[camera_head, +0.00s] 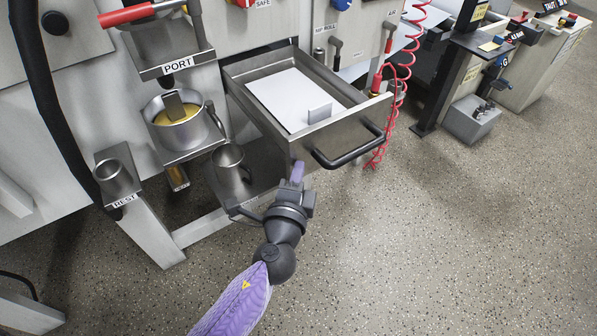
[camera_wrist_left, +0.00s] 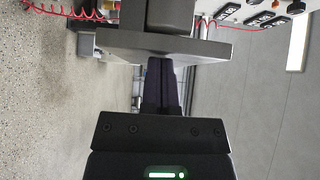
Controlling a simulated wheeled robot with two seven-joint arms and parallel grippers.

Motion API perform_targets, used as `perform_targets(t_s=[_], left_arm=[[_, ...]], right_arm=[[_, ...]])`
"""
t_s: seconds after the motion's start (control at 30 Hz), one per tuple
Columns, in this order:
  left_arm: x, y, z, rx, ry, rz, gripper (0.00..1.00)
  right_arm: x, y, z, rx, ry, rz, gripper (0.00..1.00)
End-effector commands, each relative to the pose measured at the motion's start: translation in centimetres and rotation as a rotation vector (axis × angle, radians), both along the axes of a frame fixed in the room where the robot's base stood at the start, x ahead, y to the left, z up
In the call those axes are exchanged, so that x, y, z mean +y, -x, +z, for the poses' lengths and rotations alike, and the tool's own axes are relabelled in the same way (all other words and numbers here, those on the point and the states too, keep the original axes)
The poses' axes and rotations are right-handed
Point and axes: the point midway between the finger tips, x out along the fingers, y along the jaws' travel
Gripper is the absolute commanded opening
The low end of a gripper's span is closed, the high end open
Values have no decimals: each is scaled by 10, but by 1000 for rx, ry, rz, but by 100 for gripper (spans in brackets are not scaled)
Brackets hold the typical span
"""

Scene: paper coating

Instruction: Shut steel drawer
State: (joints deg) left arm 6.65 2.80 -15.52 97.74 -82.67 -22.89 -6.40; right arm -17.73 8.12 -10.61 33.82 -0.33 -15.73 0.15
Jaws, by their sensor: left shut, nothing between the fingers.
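The steel drawer (camera_head: 340,125) stands pulled out of the machine in the head view. It has a dark bar handle (camera_head: 350,150) on its front and holds a white sheet (camera_head: 295,98) and a small grey block (camera_head: 320,113). My left gripper (camera_head: 297,172) is shut and empty, with its fingertips at the left part of the drawer front, left of the handle. I cannot tell whether they touch it. In the left wrist view, the fingers (camera_wrist_left: 160,85) point at a dark grey panel that hides what lies beyond. My right gripper does not show.
A steel pot (camera_head: 183,135) with yellow liquid sits on a shelf left of the drawer. A red coiled hose (camera_head: 402,70) hangs right of the drawer. The speckled floor (camera_head: 440,240) in front is clear.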

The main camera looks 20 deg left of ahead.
Motion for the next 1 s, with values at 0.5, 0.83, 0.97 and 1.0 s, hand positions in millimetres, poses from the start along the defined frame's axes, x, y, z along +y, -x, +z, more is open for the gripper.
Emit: perform_targets(t_s=[0.5, 0.83, 0.97, 1.0], left_arm=[[72, -56, 0, -1, -1, 3, 0], [72, -56, 1, -1, 0, 2, 0], [73, -56, 0, -1, 0, 2, 0], [73, -56, 0, -1, 0, 2, 0]], right_arm=[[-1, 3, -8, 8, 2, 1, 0], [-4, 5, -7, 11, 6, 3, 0], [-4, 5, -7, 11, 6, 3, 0], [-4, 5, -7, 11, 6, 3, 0]])
